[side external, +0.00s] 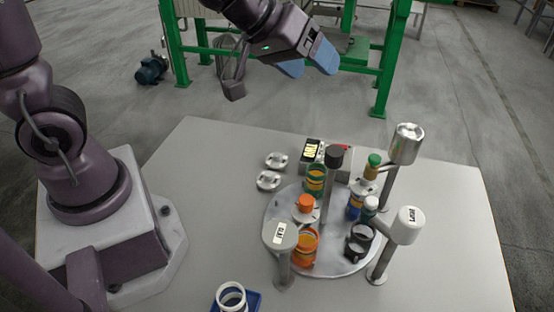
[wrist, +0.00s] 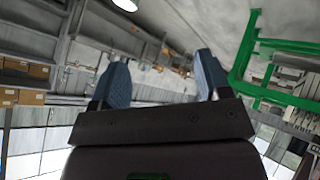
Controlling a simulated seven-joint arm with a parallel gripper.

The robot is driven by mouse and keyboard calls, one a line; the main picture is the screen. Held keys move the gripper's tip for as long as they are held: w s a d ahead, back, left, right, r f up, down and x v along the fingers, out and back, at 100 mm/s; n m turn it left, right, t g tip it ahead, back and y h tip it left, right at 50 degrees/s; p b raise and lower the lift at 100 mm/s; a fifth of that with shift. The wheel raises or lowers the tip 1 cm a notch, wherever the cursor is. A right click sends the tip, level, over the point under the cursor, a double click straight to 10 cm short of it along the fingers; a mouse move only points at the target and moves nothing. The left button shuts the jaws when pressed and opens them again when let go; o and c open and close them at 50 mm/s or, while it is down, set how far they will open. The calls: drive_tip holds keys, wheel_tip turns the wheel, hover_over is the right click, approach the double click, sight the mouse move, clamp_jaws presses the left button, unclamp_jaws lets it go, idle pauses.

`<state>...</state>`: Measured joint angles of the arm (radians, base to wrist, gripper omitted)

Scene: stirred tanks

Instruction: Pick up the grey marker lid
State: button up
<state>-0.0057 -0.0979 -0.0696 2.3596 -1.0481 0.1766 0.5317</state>
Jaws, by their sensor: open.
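Two small silver-grey lid-like pieces, a far one (side external: 277,160) and a near one (side external: 268,181), lie on the table left of the round plate. I cannot tell whether either is the grey marker lid. A grey labelled cap (side external: 280,234) tops a post at the plate's front left. My gripper (side external: 308,64) is high above and beyond the table's back edge, far from these pieces. Its two blue fingers are apart with nothing between them, as the wrist view (wrist: 163,72) also shows. The wrist view faces the hall and shows no table objects.
The round plate (side external: 325,268) carries orange, green and dark containers. The left table area is clear.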

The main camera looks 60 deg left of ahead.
drive_tip(key=w+a+f+n+g+y, duration=0.1)
drive_tip(key=w+a+f+n+y, duration=0.25)
drive_tip(key=f, duration=0.45)
drive_tip(key=n+g+y, duration=0.3)
drive_tip(key=g, duration=0.2)
approach(277, 154)
drive_tip(key=x, duration=0.4)
drive_tip(key=shift+d+f, duration=0.2)
drive_tip(key=shift+f, duration=0.2)
drive_tip(key=shift+a+x, duration=0.15)
drive_tip(key=shift+x, duration=1.25)
drive_tip(key=shift+a+x, duration=0.15)
drive_tip(key=shift+x, duration=1.25)
drive_tip(key=shift+r, duration=0.15)
drive_tip(key=c, duration=0.7)
